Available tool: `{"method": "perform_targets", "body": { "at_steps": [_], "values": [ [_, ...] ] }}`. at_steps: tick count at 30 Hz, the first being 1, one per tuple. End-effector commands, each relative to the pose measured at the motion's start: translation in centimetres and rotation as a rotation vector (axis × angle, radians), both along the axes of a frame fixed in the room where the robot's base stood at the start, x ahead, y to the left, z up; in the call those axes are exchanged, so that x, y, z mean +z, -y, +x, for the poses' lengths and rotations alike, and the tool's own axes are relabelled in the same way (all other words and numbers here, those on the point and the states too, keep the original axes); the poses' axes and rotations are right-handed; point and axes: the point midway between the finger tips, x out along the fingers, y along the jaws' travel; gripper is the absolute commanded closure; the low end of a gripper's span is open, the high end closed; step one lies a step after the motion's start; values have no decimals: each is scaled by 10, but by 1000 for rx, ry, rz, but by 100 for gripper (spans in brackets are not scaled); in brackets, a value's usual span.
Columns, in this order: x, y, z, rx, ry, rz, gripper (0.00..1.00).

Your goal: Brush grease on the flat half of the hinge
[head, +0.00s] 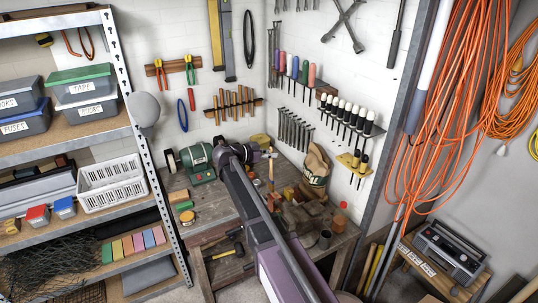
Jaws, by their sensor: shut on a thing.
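My gripper (270,154) is small in the head view, at the end of my arm above the back of the workbench, and is partly hidden by my own wrist. It is shut on a thin, light brown handle, which looks like the brush (271,170), pointing down. Its bristles are too small to make out. I cannot pick out the hinge or its flat half; my arm covers the middle of the bench. A round tin with an orange-yellow top (188,217) stands on the left part of the bench; its contents are unclear.
A green bench grinder (198,161) stands at the back left of the workbench (215,205). Shelving (158,190) stands left. A radio (450,250) and orange cords (450,110) are right.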

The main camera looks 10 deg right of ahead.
Motion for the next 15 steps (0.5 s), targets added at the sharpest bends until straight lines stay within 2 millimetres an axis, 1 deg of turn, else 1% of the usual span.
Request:
{"method": "perform_targets", "body": {
  "at_steps": [15],
  "values": [
    [-40, 2, 0, -2, 0, 0, 100]
  ]
}}
